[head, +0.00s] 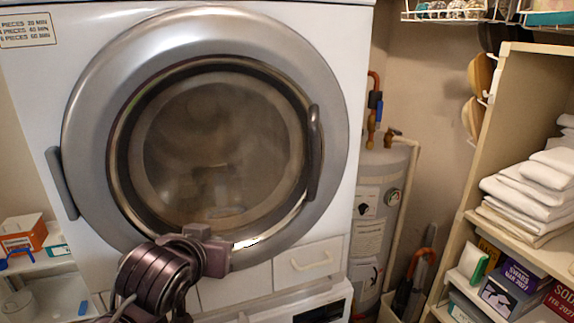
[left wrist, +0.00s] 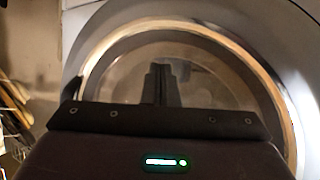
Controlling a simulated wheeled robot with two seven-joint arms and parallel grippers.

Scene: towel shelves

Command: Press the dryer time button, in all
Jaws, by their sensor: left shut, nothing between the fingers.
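The white dryer (head: 345,30) fills the left and middle of the head view. Its round silver door (head: 85,120) is closed, with dark glass and a handle (head: 314,150) at the right. A printed label (head: 27,31) at its top left lists pieces against 20, 40 and 60 minutes. I see no time button in either view. My left arm reaches up in front of the door's lower edge; its fingertips cannot be made out in the head view. In the left wrist view my left gripper (left wrist: 163,82) is shut and empty, with the door glass (left wrist: 125,80) beyond it. My right gripper is not in view.
A water heater (head: 378,190) stands right of the dryer. Wooden shelves (head: 463,225) at the far right hold folded white towels (head: 525,205) and several boxes. An orange box (head: 22,233) sits on a shelf at the left. A wire rack (head: 440,15) hangs at upper right.

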